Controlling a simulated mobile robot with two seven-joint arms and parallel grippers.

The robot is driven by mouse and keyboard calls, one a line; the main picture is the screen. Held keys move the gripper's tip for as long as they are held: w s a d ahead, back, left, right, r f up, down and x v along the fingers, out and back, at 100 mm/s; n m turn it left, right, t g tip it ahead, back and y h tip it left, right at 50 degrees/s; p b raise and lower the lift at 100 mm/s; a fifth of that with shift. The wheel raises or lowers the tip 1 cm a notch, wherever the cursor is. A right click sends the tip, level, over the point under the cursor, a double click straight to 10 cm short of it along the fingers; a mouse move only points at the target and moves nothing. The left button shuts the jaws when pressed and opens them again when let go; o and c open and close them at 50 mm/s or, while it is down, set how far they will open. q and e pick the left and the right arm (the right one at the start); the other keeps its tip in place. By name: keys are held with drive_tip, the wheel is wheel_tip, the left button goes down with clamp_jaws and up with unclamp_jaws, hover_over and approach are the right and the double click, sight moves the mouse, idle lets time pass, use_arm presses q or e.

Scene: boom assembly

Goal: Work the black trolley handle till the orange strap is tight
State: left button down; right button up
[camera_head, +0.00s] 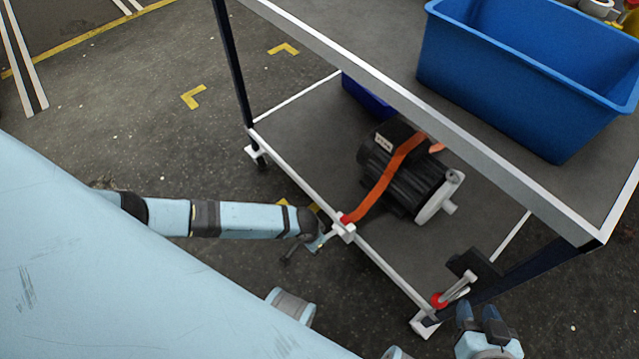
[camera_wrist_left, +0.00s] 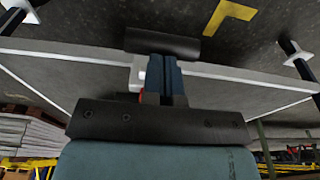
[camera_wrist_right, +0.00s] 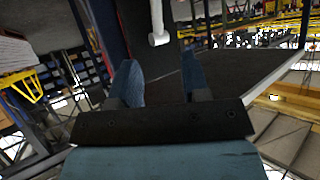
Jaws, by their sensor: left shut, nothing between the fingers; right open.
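The orange strap (camera_head: 385,182) runs over a dark motor (camera_head: 400,165) on the trolley's lower shelf, down to a white bracket (camera_head: 345,232) with a red part on the shelf edge. A short black bar, seemingly the black handle (camera_head: 289,256), sticks out beside the bracket. It also shows in the left wrist view (camera_wrist_left: 162,44), across the tips of my left gripper (camera_wrist_left: 164,72). That gripper is shut and empty; I cannot tell whether it touches the bar. My right gripper (camera_head: 480,312) is open and empty near the shelf's front right corner; its fingers also show in the right wrist view (camera_wrist_right: 158,85).
A grey lever (camera_head: 457,285) with a red ring and a black block (camera_head: 472,264) is close to my right gripper; a lever end shows in the right wrist view (camera_wrist_right: 158,38). The trolley's top shelf (camera_head: 380,85) overhangs, carrying a blue bin (camera_head: 500,75). Floor is clear at left.

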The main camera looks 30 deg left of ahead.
use_arm(q)
drive_tip(key=shift+s+a+f, duration=0.15)
drive_tip(key=shift+s+f, duration=0.2)
wheel_tip(320, 180, down, 7)
drive_tip(key=s+t+h+b, duration=0.1)
drive_tip(key=t+b, duration=0.1)
drive_tip(key=t, duration=0.2)
drive_tip(key=shift+s+a+t+h, duration=0.3)
drive_tip(key=shift+s+t+h, duration=0.1)
use_arm(e)
drive_tip(key=shift+d+f, duration=0.1)
drive_tip(key=shift+d, duration=0.05)
